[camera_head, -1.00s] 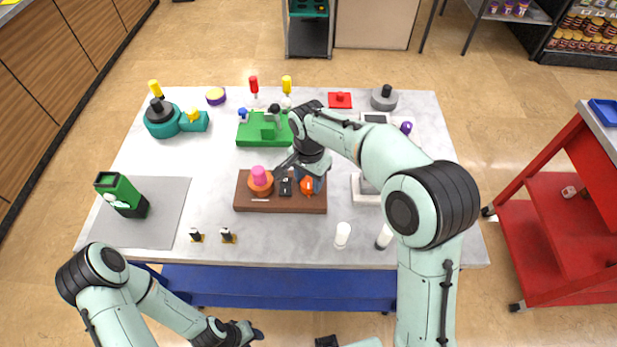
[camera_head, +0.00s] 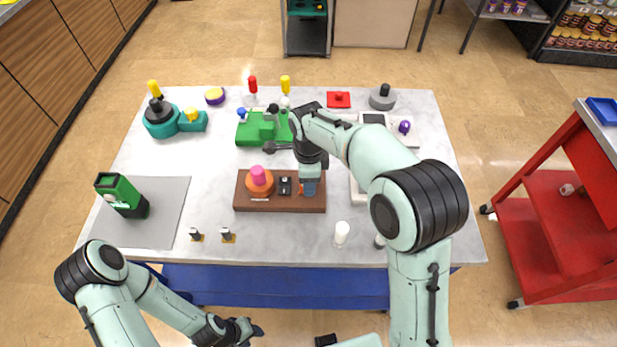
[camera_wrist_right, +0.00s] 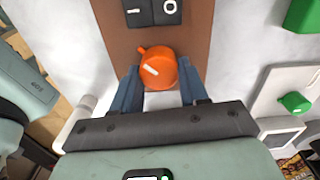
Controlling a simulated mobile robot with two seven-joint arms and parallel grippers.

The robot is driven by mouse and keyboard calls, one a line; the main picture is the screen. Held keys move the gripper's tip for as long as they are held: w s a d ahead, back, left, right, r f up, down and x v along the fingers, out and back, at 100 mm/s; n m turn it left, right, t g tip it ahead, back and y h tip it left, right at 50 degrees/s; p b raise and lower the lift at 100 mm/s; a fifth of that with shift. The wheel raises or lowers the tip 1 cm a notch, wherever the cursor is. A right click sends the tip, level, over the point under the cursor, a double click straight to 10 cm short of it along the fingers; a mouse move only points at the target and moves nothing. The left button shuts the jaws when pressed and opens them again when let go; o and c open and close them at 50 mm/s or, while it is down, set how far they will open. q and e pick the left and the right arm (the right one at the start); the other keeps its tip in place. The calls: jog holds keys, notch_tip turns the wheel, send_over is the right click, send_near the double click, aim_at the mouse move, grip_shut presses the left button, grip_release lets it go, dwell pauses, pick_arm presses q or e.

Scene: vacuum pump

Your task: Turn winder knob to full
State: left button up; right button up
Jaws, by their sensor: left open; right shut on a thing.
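An orange knob (camera_wrist_right: 157,68) with a small tab and a white mark sits on the brown board (camera_wrist_right: 120,40), beside a black switch (camera_wrist_right: 152,10) with white markings. In the right wrist view my right gripper (camera_wrist_right: 158,82) is shut on this knob, with a blue finger on each side. In the head view the right gripper (camera_head: 308,188) is over the right end of the brown board (camera_head: 240,200) and hides most of the knob. My left gripper (camera_head: 242,332) is open and empty, low in front of the table.
A pink-topped orange knob (camera_head: 259,180) stands on the board's left end. A green block assembly (camera_head: 250,133) is behind the board. A white cylinder (camera_head: 341,233) stands in front to the right. A grey mat (camera_head: 165,215) with a green-black device (camera_head: 120,194) is at left.

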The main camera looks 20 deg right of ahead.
pick_arm(q)
jog(key=shift+w+r, duration=0.15)
jog(key=shift+r, duration=0.05)
pick_arm(e)
jog(key=shift+r+m, duration=0.1)
jog(key=shift+m, duration=1.1)
jog(key=o, duration=0.8)
pick_arm(q)
jog(key=shift+w+r+p, duration=0.95)
jog(key=shift+w+r, duration=0.15)
pick_arm(e)
notch_tip(320, 180, up, 13)
jog(key=shift+r, duration=0.15)
pick_arm(q)
jog(key=shift+s, duration=0.1)
